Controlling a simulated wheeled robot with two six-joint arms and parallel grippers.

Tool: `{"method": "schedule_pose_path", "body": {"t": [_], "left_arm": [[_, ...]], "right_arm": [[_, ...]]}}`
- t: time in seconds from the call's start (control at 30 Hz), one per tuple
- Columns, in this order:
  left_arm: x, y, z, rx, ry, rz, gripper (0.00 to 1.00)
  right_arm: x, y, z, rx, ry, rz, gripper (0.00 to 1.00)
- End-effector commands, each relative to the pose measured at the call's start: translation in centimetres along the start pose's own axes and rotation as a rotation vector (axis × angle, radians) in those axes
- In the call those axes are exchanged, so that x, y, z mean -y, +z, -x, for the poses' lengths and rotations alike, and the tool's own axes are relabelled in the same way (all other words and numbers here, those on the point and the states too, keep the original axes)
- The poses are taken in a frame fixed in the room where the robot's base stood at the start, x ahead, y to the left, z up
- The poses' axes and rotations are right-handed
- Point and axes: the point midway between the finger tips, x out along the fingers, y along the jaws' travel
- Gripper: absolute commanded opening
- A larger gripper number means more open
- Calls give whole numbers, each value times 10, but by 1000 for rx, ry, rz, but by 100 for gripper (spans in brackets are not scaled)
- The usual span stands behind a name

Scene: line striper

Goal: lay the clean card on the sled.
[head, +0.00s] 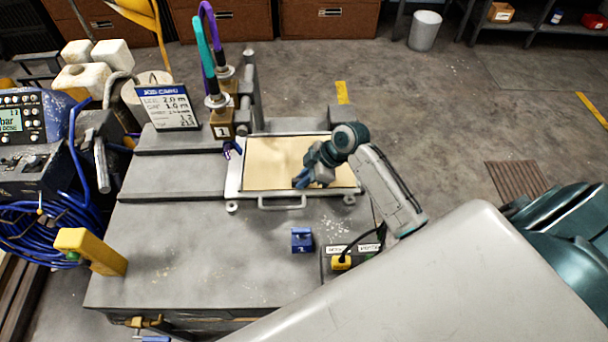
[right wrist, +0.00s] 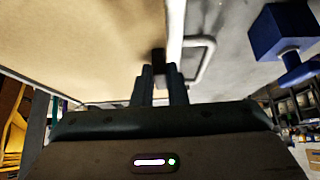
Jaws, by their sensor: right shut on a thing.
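The plain tan card (head: 275,160) lies within the outline of the pale sled (head: 233,182), a flat frame with a handle at its near side. Whether the card rests fully on it or hovers slightly cannot be told. My right gripper (head: 303,180) is at the card's near edge, right of its middle. In the right wrist view its fingers (right wrist: 164,82) are close together on a small dark piece (right wrist: 158,60) at the edge of the card (right wrist: 80,50), beside the sled's white rim (right wrist: 174,30). My left gripper is not in view.
A blue block (head: 302,240) stands on the bench in front of the sled. A small switch box (head: 341,262) with a cable is near my right arm. Behind left are brass blocks with hoses (head: 222,120) and a sign (head: 168,106). A yellow block (head: 91,250) is at left.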

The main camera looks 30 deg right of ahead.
Motion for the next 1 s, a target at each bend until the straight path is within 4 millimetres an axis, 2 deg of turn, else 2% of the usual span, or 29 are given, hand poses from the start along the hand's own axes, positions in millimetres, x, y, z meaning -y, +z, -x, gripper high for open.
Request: {"method": "schedule_pose_path", "body": {"t": [0.23, 0.27, 0.37, 0.73, 0.87, 1.0], "left_arm": [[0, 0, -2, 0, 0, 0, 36], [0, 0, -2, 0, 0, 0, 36], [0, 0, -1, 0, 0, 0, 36], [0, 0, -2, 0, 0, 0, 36], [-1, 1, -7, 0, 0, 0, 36], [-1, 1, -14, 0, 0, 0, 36]], "right_arm": [[0, 1, -2, 0, 1, 1, 0], [0, 1, -2, 0, 0, 0, 16], [0, 1, -1, 0, 0, 0, 34], [-1, 1, 4, 1, 2, 2, 34], [-2, 2, 20, 3, 5, 4, 34], [-2, 3, 49, 5, 5, 5, 34]]}}
